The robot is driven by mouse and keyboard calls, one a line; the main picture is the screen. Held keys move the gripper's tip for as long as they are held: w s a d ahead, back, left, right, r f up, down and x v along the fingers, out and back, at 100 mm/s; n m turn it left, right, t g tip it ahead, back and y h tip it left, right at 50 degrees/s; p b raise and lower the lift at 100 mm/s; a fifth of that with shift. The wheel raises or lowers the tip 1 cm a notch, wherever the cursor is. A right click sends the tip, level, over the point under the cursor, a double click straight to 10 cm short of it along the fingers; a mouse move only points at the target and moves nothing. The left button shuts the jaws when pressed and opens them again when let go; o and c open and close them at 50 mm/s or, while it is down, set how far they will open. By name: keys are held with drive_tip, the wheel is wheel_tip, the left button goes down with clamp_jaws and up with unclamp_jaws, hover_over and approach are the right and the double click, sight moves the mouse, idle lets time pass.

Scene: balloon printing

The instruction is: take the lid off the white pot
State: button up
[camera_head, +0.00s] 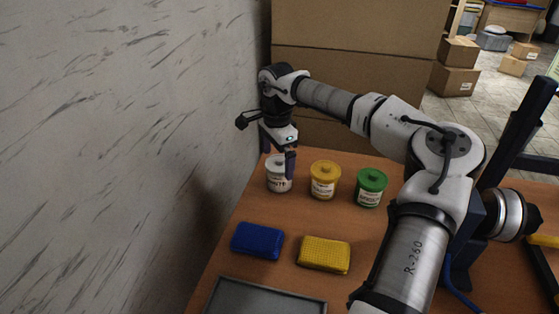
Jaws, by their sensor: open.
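The white pot (279,181) stands upright on the wooden table, near its far left corner. Its white lid (277,161) is seated on top, partly hidden by my gripper. My gripper (278,160) points down at the lid, with its fingers to either side of it. The jaws are open. One finger is in front of the pot's right side and the other is behind its left side. I cannot tell whether the fingers touch the lid.
A yellow pot (324,184) and a green pot (369,190) stand to the right. A blue sponge (257,241), a yellow sponge (324,255) and a grey tray (265,284) lie nearer. A marbled wall (120,130) is close on the left. Cardboard boxes (350,70) stand behind.

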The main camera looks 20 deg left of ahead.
drive_tip(key=c, duration=1.1)
drive_tip(key=shift+o, duration=0.2)
drive_tip(key=shift+r, duration=0.15)
